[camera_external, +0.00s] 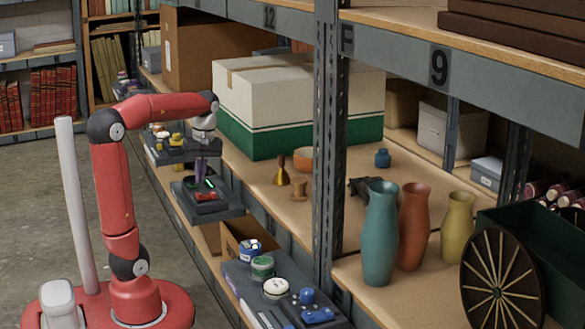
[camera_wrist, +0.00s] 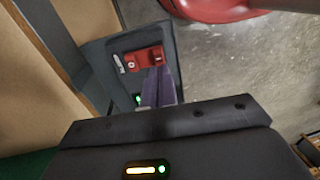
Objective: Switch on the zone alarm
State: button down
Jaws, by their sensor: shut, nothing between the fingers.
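A red control unit (camera_external: 205,196) sits on a dark grey panel (camera_external: 222,213) that juts from the shelf edge. In the wrist view the red unit (camera_wrist: 128,62) carries a pale slot, a small white round mark and a raised red block at its right end. A green light (camera_wrist: 138,98) glows on the panel (camera_wrist: 100,48) near it. My gripper (camera_external: 201,178) points down over the panel with its purple fingers together and empty. In the wrist view the fingertips (camera_wrist: 159,72) are at the red block's near side; whether they touch it I cannot tell.
Another panel with yellow controls (camera_external: 175,142) lies farther along the shelf. A nearer panel (camera_external: 240,277) holds several round buttons and blue knobs. A steel post (camera_external: 328,150), a white and green box (camera_external: 300,100) and vases (camera_external: 381,235) stand to the right. The aisle floor is clear.

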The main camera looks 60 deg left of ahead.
aim_at(199, 194)
jog(key=shift+s+f, duration=0.15)
jog(key=shift+f, duration=0.75)
jog(key=shift+s+f, duration=0.1)
jog(key=shift+f, duration=0.75)
jog(key=shift+s+f+t+b, duration=0.2)
jog(key=shift+f+t+b, duration=0.3)
jog(key=shift+b, duration=0.55)
jog(key=shift+r, duration=0.2)
jog(key=shift+p, duration=0.3)
jog(key=shift+w, duration=0.1)
jog(key=shift+w+r+p, duration=0.25)
jog(key=shift+w+p, duration=0.25)
jog(key=shift+w, duration=0.2)
